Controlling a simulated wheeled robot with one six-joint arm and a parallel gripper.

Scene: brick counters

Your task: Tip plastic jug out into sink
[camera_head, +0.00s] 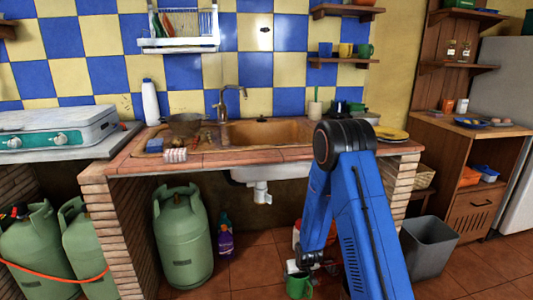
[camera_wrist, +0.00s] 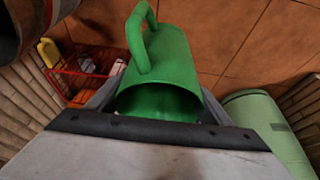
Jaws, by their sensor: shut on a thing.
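The green plastic jug (camera_wrist: 168,62) fills the middle of the wrist view, between my fingers, with its handle up and its open mouth toward the camera. In the head view the jug (camera_head: 299,286) is low, near the floor, at the bottom edge. My gripper (camera_head: 295,269) is shut on it, in front of and below the counter. The brown sink (camera_head: 268,133) is set in the tiled counter, well above the jug. Whether anything is inside the jug cannot be told.
The tap (camera_head: 225,101) rises behind the sink. A bowl (camera_head: 185,123) and small items stand left of it. A green gas cylinder (camera_head: 182,238), the drain pipe (camera_head: 261,192) and brick pillars are under the counter. A grey bin (camera_head: 428,248) stands right of my arm.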

